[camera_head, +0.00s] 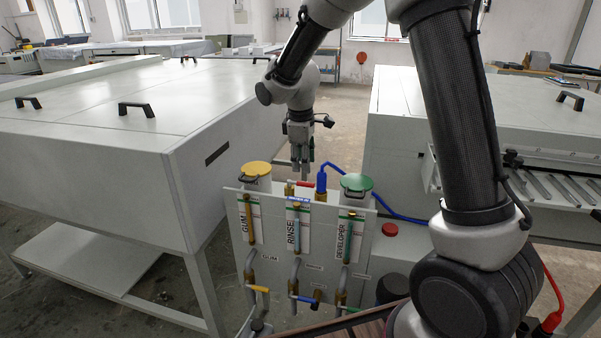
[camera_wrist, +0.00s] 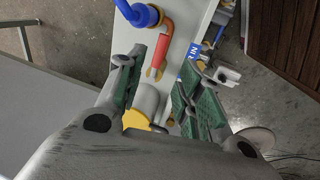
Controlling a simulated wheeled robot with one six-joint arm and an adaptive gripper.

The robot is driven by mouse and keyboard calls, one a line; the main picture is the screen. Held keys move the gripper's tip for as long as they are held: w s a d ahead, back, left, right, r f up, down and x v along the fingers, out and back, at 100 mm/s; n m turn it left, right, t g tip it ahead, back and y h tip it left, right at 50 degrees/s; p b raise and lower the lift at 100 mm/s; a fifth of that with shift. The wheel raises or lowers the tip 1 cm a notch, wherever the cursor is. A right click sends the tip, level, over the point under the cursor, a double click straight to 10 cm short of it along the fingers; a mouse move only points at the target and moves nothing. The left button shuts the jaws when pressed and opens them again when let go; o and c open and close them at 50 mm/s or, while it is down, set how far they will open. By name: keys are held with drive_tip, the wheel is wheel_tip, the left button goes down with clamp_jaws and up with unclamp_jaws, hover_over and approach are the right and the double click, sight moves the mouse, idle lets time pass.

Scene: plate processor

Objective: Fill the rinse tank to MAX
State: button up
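The rinse tank is the middle section of the white panel, marked by the RINSE label (camera_head: 304,236). Its sight tube (camera_head: 296,228) is upright on the panel; I cannot read the level against a MAX mark. Behind the panel top are a red valve handle (camera_head: 304,184) and a blue hose fitting (camera_head: 321,181). In the wrist view the red handle (camera_wrist: 164,44) runs from the blue fitting (camera_wrist: 142,14) to a brass-coloured end. My gripper (camera_head: 301,168) hangs pointing down above the handle area. In the wrist view my gripper (camera_wrist: 165,64) is open, its green-padded fingers apart.
A yellow lid (camera_head: 257,168) tops the GUM side and a green lid (camera_head: 356,182) the DEVELOPER side, both close to the gripper. A blue lever (camera_head: 304,298) and a yellow lever (camera_head: 258,289) sit below. Large grey machines flank the panel. A blue hose (camera_head: 400,217) runs right.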

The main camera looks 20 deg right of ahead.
sight(305, 183)
drive_tip(key=f, duration=0.2)
drive_tip(key=w+f, duration=0.1)
drive_tip(key=f, duration=0.4)
drive_tip(key=shift+w+d+f, duration=0.2)
drive_tip(key=shift+d+f, duration=0.1)
drive_tip(key=shift+d, duration=0.1)
clamp_jaws()
